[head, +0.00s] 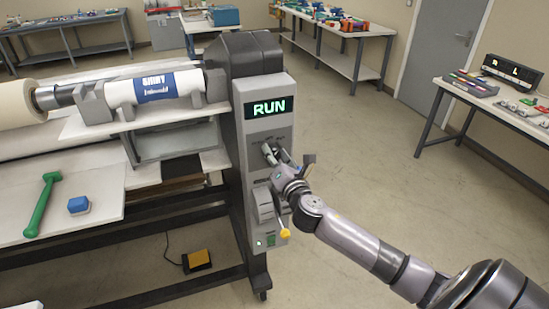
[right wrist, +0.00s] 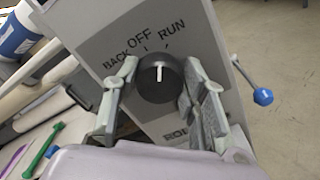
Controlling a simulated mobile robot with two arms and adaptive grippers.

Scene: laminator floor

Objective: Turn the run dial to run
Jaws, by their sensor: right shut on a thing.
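The run dial (right wrist: 158,82) is a round black knob with a white pointer line, on the grey control panel (head: 283,91). In the right wrist view the labels BACK, OFF and RUN arc above it. The pointer stands upright in the picture, between the OFF and RUN marks. The lit display (head: 268,107) at the top of the panel reads RUN in green. My right gripper (right wrist: 158,90) is shut on the dial, one finger on each side. In the head view the right gripper (head: 271,154) hides most of the dial. My left gripper is not in view.
A yellow-tipped lever (head: 285,233) sits below the gripper. A blue-knobbed rod (right wrist: 262,96) stands right of the panel in the wrist view. A green hammer-like tool (head: 43,205) and blue block (head: 79,205) lie on the left table. The floor right of the machine is clear.

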